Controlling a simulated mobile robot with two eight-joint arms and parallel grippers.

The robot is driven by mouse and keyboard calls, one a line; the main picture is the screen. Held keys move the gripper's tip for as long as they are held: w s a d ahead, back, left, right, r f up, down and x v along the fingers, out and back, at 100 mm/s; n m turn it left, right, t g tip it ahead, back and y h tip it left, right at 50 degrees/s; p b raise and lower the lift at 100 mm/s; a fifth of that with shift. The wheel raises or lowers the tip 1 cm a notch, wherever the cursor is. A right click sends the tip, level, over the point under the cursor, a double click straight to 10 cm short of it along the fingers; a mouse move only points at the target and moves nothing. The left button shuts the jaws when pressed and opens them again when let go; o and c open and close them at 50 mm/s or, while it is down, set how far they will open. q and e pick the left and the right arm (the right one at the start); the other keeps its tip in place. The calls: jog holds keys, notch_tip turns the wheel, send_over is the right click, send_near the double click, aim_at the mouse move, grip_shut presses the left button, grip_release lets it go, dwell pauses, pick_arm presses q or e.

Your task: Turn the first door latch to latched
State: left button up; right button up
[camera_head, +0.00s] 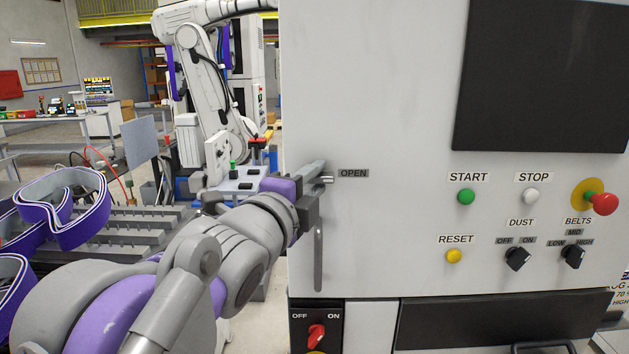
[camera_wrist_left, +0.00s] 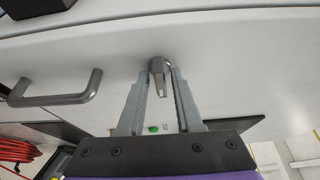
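The door latch (camera_head: 327,180) is a small metal lever on the edge of the white machine door, just left of the OPEN label (camera_head: 353,173). My left gripper (camera_head: 319,176) is at the latch, and its fingers partly hide it. In the left wrist view the latch (camera_wrist_left: 158,78) stands between the two grey fingertips of the left gripper (camera_wrist_left: 160,82). The fingers are apart, one on each side of the latch; I cannot tell whether either touches it. My right gripper is not in view.
A vertical door handle (camera_head: 318,256) hangs just below the gripper; it also shows in the left wrist view (camera_wrist_left: 72,98). The control panel has a green START button (camera_head: 466,197) and a red emergency knob (camera_head: 604,204). Purple belts (camera_head: 62,212) lie on a rack at left.

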pick_arm(q)
grip_shut()
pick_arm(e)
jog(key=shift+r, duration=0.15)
